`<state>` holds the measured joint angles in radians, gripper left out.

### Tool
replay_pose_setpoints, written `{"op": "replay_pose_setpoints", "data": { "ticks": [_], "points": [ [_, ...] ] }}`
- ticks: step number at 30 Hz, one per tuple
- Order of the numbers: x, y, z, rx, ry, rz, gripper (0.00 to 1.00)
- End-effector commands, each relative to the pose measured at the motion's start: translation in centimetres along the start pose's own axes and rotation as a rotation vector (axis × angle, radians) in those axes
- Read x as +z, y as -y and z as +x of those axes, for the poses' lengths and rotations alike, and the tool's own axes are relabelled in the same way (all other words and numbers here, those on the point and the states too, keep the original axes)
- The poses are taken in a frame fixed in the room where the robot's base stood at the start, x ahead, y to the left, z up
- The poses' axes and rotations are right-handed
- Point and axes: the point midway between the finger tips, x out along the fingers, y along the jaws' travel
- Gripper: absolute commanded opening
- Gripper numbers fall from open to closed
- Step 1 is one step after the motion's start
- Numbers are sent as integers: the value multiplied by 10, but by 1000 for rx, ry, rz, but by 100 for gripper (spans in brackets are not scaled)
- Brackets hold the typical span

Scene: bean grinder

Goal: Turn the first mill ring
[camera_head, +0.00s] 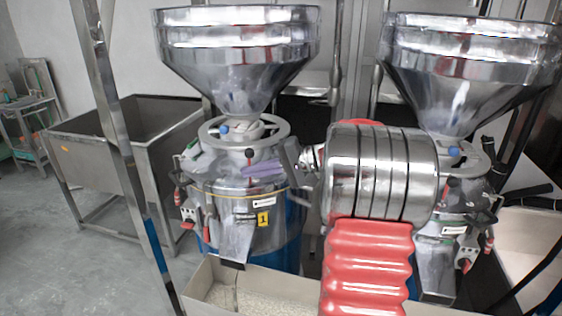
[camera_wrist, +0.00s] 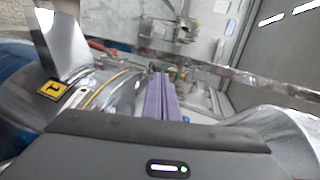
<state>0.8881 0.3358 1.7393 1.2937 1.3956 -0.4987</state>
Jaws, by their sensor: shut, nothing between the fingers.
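The first mill (camera_head: 265,217) carries a yellow label with a 1 and stands left of centre in the head view, under a steel hopper. Its grey ring (camera_head: 206,135) encircles the hopper's neck on top of the body. A black-tipped red pin (camera_head: 249,155) stands at the ring's front. My gripper (camera_head: 250,171) has purple fingers, shut and empty, beside the pin and just below the ring's front edge. I cannot tell whether they touch anything. In the wrist view the purple fingers (camera_wrist: 161,82) lie together beside the mill body (camera_wrist: 115,97), its label (camera_wrist: 54,93) to the left.
A second mill (camera_head: 455,205) with its own hopper (camera_head: 470,65) stands at the right. A steel bin (camera_head: 100,150) is at the left behind a slanted metal post (camera_head: 118,130). A pale trough (camera_head: 215,290) lies in front of the first mill. Open floor shows at lower left.

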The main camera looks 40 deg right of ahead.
Motion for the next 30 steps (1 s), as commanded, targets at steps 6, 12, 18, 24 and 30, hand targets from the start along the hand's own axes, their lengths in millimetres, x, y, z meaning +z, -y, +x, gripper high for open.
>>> {"op": "replay_pose_setpoints", "data": {
  "ticks": [6,12,18,24,30],
  "points": [
    [86,13,40,189,119,-68,0],
    [159,12,57,356,196,-155,0],
    [223,4,59,511,245,-267,0],
    [277,-8,50,646,268,-404,0],
    [318,-24,34,759,266,-560,0]
  ]
}}
